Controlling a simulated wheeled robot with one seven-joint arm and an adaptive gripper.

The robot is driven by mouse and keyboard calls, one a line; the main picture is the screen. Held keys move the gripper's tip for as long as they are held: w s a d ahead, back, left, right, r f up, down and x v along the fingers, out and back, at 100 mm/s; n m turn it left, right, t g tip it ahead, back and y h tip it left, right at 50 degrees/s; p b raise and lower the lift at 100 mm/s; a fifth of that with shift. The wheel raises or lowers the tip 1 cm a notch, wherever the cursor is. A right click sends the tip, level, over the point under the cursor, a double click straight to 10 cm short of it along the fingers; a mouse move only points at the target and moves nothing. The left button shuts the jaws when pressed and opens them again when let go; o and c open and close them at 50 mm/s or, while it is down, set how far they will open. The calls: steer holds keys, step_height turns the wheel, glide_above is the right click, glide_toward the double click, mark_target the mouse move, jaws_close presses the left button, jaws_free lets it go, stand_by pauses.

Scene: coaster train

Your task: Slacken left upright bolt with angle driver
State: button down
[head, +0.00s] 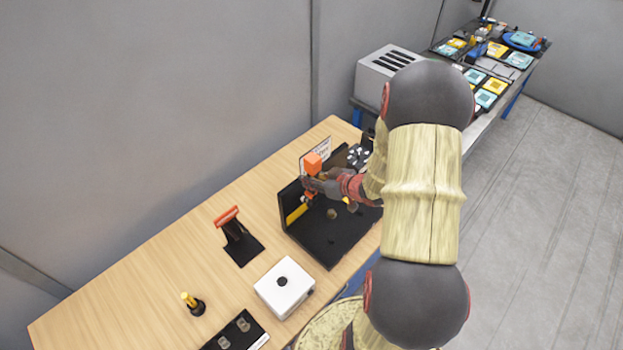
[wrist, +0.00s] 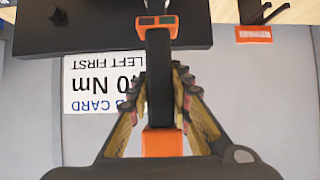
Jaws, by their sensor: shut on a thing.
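My gripper (head: 318,183) is shut on the angle driver (head: 313,163), an orange and black tool, above the black fixture. In the wrist view the driver (wrist: 159,90) runs between the fingers of my gripper (wrist: 160,75), its black body with orange ends. The black fixture (head: 325,240) has a raised back wall and a yellow strip at its left. The driver's lower end is near the yellow strip; I cannot tell whether it touches a bolt. The left upright bolt cannot be made out. Small round brownish parts show on the fixture base.
A white card reading "LEFT FIRST" (wrist: 88,83) stands behind the fixture. On the wooden table (head: 150,260) are a black stand with a red top (head: 238,240), a white box (head: 284,287), a yellow-handled item (head: 192,303) and a black tray (head: 236,332). The table's left part has free room.

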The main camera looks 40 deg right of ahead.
steer(key=shift+w+r, duration=0.25)
steer(key=shift+w, duration=0.35)
stand_by(1.5)
steer(key=shift+s+r+p, duration=0.1)
steer(key=shift+r+p, duration=0.05)
steer(key=shift+p, duration=0.3)
stand_by(1.4)
steer(key=shift+s+d, duration=0.1)
steer(key=shift+s, duration=0.05)
